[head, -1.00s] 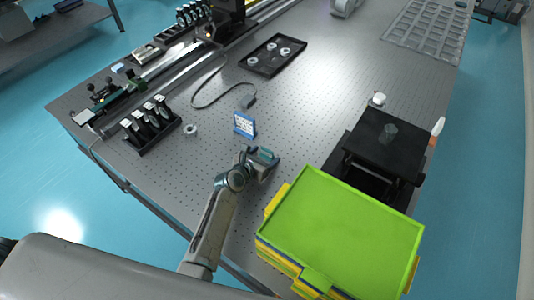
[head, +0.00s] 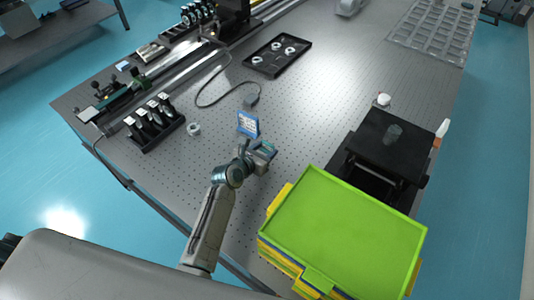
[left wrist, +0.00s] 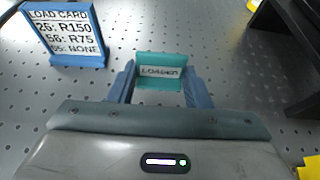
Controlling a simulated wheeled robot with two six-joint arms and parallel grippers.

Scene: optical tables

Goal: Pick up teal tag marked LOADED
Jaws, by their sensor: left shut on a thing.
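The teal tag marked LOADED (left wrist: 161,72) is between the two blue fingertips of my left gripper (left wrist: 160,88) in the left wrist view, its label facing the camera. My left gripper is shut on it. In the head view my left gripper (head: 264,151) is low over the table, just in front of the blue-framed card, and a bit of teal (head: 268,147) shows at its fingers. I cannot tell whether the tag still touches the table. My right gripper is not in view.
The blue-framed load card (left wrist: 65,35) stands close by, left of the tag. A lime-green tray (head: 345,230) on stacked yellow bins is at front right, beside a black platform (head: 385,140). A rack of black holders (head: 155,122) stands left.

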